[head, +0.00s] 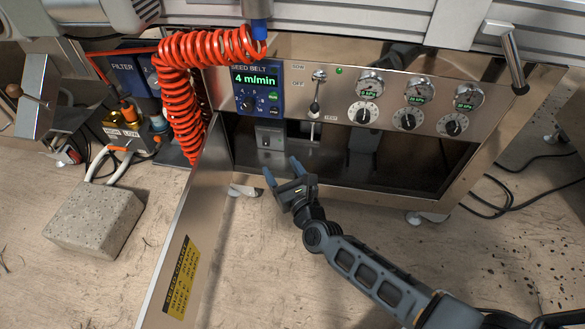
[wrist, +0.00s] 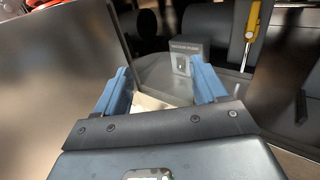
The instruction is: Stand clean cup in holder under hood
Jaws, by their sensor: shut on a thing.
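My gripper (head: 283,171) reaches in from the lower right at the front of an open metal cabinet. Its blue fingers stand apart, and in the wrist view a pale, see-through shape (wrist: 163,77), seemingly the clear cup, lies between them. Its outline is faint, and I cannot make it out in the head view. A small grey box-like fitting (head: 269,139) stands inside the cabinet, just beyond the fingertips; it also shows in the wrist view (wrist: 186,57). I cannot tell for sure whether it is the holder. No hood is clearly recognisable.
The cabinet's open door (head: 190,225), with a yellow label, stands left of my gripper. A control panel (head: 340,95) with gauges and knobs lies above the opening. A red coiled hose (head: 185,90) hangs at the left. A concrete block (head: 95,215) sits on the floor.

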